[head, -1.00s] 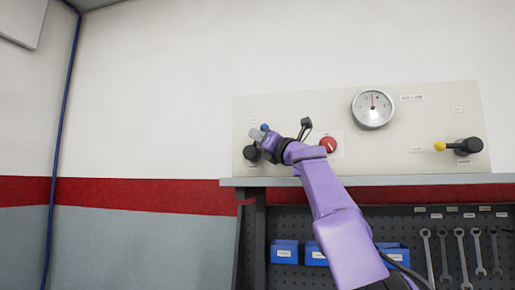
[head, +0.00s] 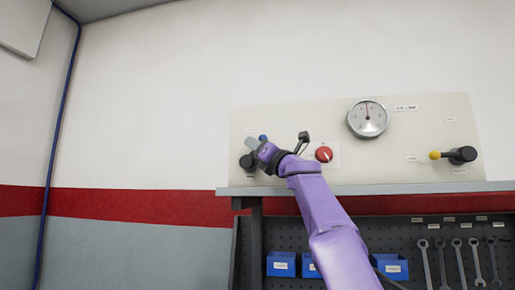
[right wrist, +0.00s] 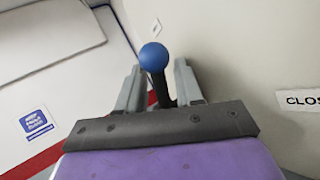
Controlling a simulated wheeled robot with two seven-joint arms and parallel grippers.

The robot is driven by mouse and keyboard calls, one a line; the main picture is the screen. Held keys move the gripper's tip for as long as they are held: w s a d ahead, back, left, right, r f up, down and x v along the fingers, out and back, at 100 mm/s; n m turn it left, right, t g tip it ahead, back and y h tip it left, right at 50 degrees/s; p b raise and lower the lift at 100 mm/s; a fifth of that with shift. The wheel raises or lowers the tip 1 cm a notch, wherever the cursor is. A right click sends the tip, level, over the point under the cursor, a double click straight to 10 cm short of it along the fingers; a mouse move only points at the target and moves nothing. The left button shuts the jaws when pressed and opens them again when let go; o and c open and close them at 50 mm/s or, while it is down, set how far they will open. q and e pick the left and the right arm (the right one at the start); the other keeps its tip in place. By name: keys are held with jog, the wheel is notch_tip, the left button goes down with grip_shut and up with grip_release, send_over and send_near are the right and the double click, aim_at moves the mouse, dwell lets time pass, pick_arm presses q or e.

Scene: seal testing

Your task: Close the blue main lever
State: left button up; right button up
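The blue main lever has a blue ball knob (head: 263,138) above its black valve body (head: 247,162) at the left end of the panel. In the right wrist view the blue knob (right wrist: 154,56) shows on its dark stem (right wrist: 162,88), which stands between the two grey fingers. My right gripper (head: 256,145) is at the lever with its fingers apart, one on each side of the stem. A gap shows on the stem's left; contact on its right cannot be told. My left gripper is not in view.
The panel (head: 300,175) also carries a round gauge (head: 368,118), a red knob (head: 324,154) and a yellow-tipped lever (head: 435,155) at right. A shelf edge (head: 380,188) runs below it, above blue bins (head: 281,264) and hanging wrenches. A "CLOS..." label (right wrist: 302,99) is partly visible.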

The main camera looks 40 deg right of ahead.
jog(key=shift+s+f+b, duration=0.15)
jog(key=shift+f+b, duration=0.1)
jog(key=shift+b, duration=0.05)
jog(key=b+v, duration=0.8)
jog(key=v, duration=0.2)
jog(key=shift+d+r, duration=0.1)
